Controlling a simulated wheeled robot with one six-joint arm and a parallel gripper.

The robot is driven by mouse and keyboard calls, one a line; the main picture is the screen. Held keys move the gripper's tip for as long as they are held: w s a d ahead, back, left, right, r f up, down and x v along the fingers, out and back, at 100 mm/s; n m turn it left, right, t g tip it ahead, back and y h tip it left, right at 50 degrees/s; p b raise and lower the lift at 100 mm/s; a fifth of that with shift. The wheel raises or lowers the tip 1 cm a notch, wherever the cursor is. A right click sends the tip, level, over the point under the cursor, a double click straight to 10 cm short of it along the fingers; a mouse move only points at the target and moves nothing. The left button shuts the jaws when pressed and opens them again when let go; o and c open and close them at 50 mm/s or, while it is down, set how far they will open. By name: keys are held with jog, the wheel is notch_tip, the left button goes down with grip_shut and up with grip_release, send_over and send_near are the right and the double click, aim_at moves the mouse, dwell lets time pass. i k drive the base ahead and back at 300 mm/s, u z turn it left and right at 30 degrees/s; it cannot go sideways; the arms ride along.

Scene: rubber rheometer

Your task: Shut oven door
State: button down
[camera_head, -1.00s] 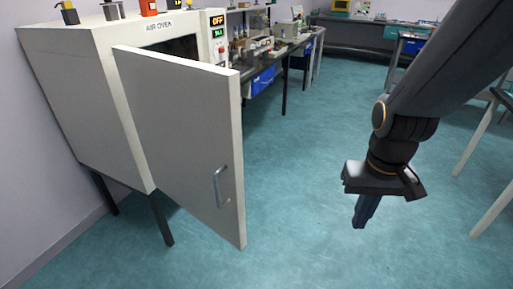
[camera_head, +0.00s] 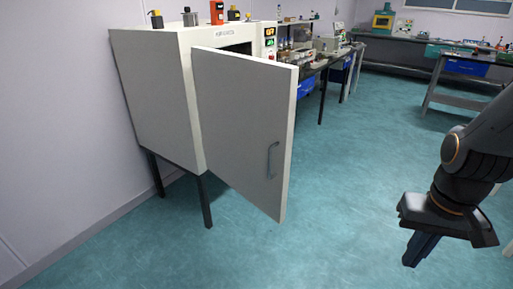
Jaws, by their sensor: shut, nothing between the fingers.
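The white air oven (camera_head: 156,95) stands on dark legs at the left in the head view. Its door (camera_head: 238,125) is wide open and swings out toward the front, with a grey vertical handle (camera_head: 272,160) near its free edge. Part of the dark oven opening shows above and behind the door; most of the inside is hidden. My gripper (camera_head: 420,249) hangs pointing down at the lower right, shut and empty. It is well apart from the door, with clear floor between them.
Several small items, one an orange-red block (camera_head: 217,12), stand on the oven top. A dark bench (camera_head: 330,62) with lab items and blue bins runs behind the oven. Another table (camera_head: 452,78) stands at the back right. The teal floor in the middle is free.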

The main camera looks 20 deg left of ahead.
aim_at(246, 104)
jog(key=u, duration=0.75)
jog(key=i, duration=0.2)
jog(key=z, duration=0.05)
